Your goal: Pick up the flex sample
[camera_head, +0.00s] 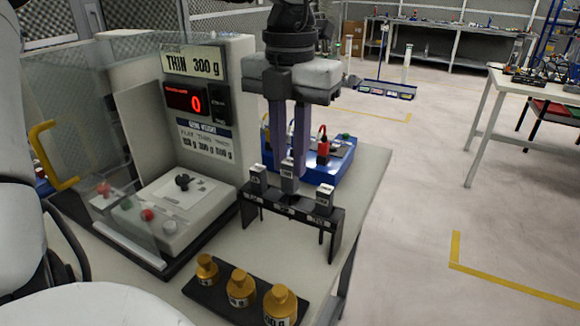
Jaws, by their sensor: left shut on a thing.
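A black rack (335,232) stands on the table and carries three small grey sample blocks with pale labels. There is a left block (258,181), a middle block (288,182) and a right block (325,197). The labels are too small to read, so I cannot tell which is the flex sample. My left gripper (289,168) points straight down with its two fingers shut on the middle block, which is upright at the rack. I cannot tell whether it is lifted clear. My right gripper is not in view.
A testing machine (240,75) with a clear guard and yellow handle (42,150) stands left; its sign reads THIN 300 g. A blue box (340,160) is behind the rack. Brass weights (240,287) sit on a black tray in front. The table's right edge is close.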

